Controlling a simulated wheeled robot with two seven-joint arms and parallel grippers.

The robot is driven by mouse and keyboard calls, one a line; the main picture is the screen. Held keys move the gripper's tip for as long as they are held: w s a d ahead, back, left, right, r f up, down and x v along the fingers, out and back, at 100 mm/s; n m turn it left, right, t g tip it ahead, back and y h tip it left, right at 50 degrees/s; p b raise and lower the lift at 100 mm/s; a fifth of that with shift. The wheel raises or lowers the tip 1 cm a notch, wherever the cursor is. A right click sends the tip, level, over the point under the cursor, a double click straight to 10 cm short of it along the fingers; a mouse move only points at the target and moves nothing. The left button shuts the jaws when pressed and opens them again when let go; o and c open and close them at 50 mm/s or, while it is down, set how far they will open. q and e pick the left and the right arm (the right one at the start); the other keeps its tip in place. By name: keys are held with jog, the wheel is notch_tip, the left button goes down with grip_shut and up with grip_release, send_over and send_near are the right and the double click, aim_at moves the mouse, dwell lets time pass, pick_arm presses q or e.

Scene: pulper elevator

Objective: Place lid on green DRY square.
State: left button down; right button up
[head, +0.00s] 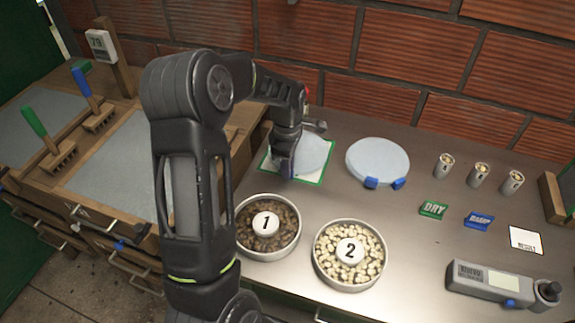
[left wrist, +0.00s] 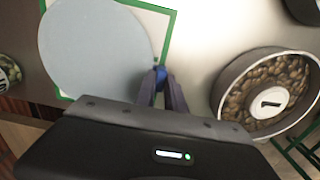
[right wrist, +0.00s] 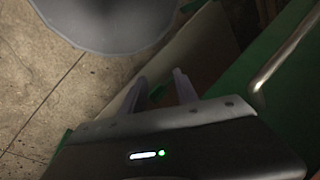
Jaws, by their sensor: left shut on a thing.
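A round pale blue-grey lid (head: 313,154) lies flat over the green-bordered white square (head: 325,177) on the metal counter. In the left wrist view the lid (left wrist: 95,45) covers most of the square (left wrist: 160,14), with the green border showing around it. My left gripper (head: 286,172) is shut on the lid's blue tab at its edge; the fingers (left wrist: 160,82) hide most of the tab. I cannot tell whether the lid touches the square. My right gripper (right wrist: 160,88) is open and empty, away from the counter.
A second pale disc with blue tabs (head: 378,160) sits right of the square. Bowls of dark beans (head: 282,240) and pale beans (head: 333,274) stand in front. DRY (head: 433,210) and blue tags, small cylinders and a grey meter (head: 490,282) are further right.

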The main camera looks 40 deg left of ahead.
pick_arm(q)
jog(key=shift+f, duration=0.15)
jog(key=c, duration=1.4)
grip_release()
jog(key=shift+r, duration=0.2)
notch_tip(320, 180, up, 12)
jog(key=b, duration=0.1)
